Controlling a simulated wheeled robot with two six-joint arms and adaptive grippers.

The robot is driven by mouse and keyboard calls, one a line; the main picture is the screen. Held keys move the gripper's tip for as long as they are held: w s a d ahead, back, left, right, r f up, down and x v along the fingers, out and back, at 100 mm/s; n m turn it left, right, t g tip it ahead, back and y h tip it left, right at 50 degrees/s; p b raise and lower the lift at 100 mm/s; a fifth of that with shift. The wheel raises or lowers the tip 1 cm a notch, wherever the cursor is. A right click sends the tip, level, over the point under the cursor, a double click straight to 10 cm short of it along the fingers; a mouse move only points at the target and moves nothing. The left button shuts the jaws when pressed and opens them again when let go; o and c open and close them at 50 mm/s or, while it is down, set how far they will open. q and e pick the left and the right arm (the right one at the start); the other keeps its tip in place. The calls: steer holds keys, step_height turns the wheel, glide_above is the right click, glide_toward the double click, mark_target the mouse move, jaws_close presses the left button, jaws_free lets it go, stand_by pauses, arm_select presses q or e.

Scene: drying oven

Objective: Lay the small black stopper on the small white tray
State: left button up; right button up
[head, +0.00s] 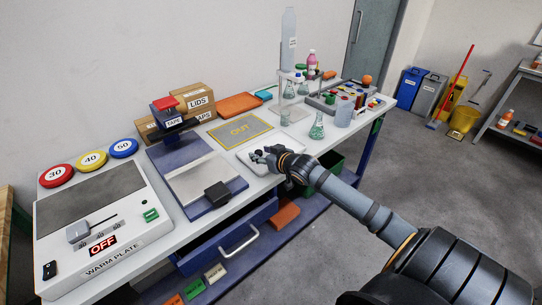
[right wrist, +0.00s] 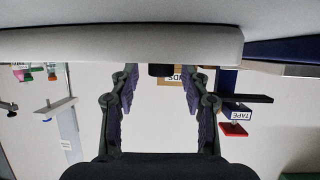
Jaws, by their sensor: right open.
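The small white tray (head: 247,162) lies on the bench in the head view, right of the blue-framed plate. Its pale edge spans the top of the upside-down right wrist view (right wrist: 120,45). A small black piece (right wrist: 160,70), which looks like the stopper, sits against the tray's upper face there, between my fingers. My right gripper (head: 262,156) is low over the tray. In the wrist view its fingers (right wrist: 160,88) are spread wide, one on each side of the black piece, with gaps. In the head view I cannot separate the stopper from the dark fingers. My left gripper is not in view.
Behind the tray is a yellow OUT mat (head: 241,130). A blue-framed plate with a black block (head: 217,195) and the warm plate (head: 105,235) are left. Boxes (head: 195,101) stand behind.

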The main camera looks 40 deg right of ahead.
steer(key=p+v, duration=0.1)
steer(key=v, duration=0.1)
steer(key=p+v, duration=0.1)
steer(key=v, duration=0.1)
steer(key=shift+r, duration=0.25)
steer(key=p+v, duration=0.4)
steer(key=p, duration=0.2)
steer(key=shift+s+r, duration=0.2)
steer(key=shift+r, duration=0.05)
steer(key=shift+s+f+p, duration=0.1)
steer(key=shift+s+p, duration=0.4)
